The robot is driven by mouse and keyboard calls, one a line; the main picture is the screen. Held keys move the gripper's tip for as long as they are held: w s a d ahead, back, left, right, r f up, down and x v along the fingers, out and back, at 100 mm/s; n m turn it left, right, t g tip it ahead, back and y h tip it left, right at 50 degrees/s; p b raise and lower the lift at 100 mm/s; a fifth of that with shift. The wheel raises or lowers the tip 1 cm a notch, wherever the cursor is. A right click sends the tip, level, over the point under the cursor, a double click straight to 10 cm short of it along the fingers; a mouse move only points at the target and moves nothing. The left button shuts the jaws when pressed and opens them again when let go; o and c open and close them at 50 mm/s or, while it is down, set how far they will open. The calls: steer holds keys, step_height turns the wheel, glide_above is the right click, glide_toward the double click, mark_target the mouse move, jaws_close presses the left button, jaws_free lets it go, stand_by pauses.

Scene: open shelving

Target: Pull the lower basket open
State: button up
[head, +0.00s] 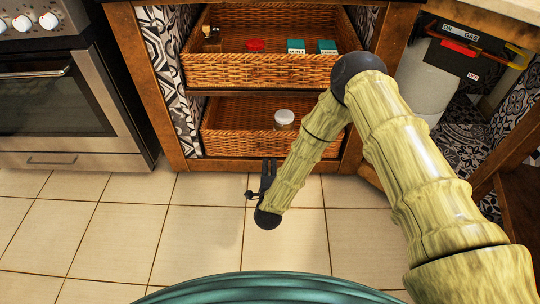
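The lower basket (237,142) is brown woven wicker. It sits on the lower level of an open wooden cabinet, below the upper basket (225,70). A jar with a pale lid (284,118) stands inside it. My arm crosses in front of its right part and hides some of it. My gripper (268,163) is in front of the cabinet's bottom edge, below the middle of the lower basket in the picture. I cannot tell whether its fingers touch anything or how far apart they are.
The upper basket holds a red item (255,44), two small teal boxes (296,46) and a small brown item. A stove (62,100) stands at the left. An open compartment with a pale cylinder (425,85) is at the right. The tiled floor (125,215) in front is clear.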

mark_target(270, 151)
steer(key=b+x, duration=0.4)
steer(key=x, duration=0.6)
steer(key=shift+w, duration=0.25)
jaws_close()
